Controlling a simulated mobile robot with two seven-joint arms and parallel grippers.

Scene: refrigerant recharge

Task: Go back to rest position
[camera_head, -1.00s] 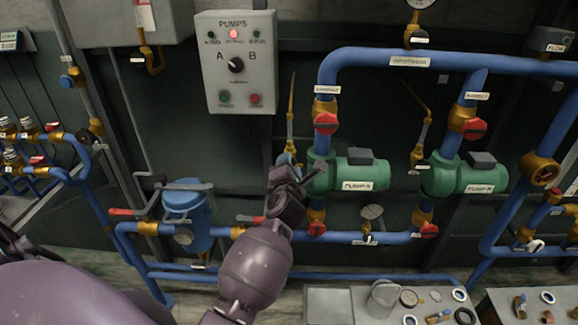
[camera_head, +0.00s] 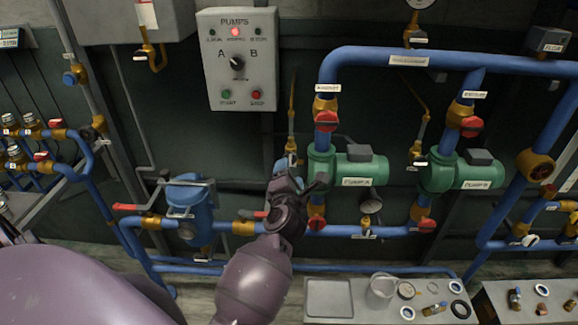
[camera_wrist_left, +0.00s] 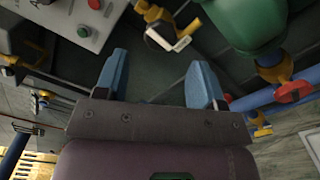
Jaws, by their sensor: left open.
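My left gripper (camera_head: 298,172) is raised in front of the pipework, just left of the green pump labelled PUMP A (camera_head: 352,170). In the left wrist view its two blue fingers (camera_wrist_left: 160,82) stand wide apart with nothing between them. From the head, the gripper overlaps the blue pipe, but no contact can be made out. My purple left forearm comes up from the bottom middle. My right gripper is in neither view.
The PUMPS control box (camera_head: 236,60) hangs on the wall above. A blue strainer (camera_head: 188,207) with a red-handled lever stands left of my gripper. PUMP B (camera_head: 463,173) is farther right. A bench with a grey tray (camera_head: 329,298) and small parts lies at lower right.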

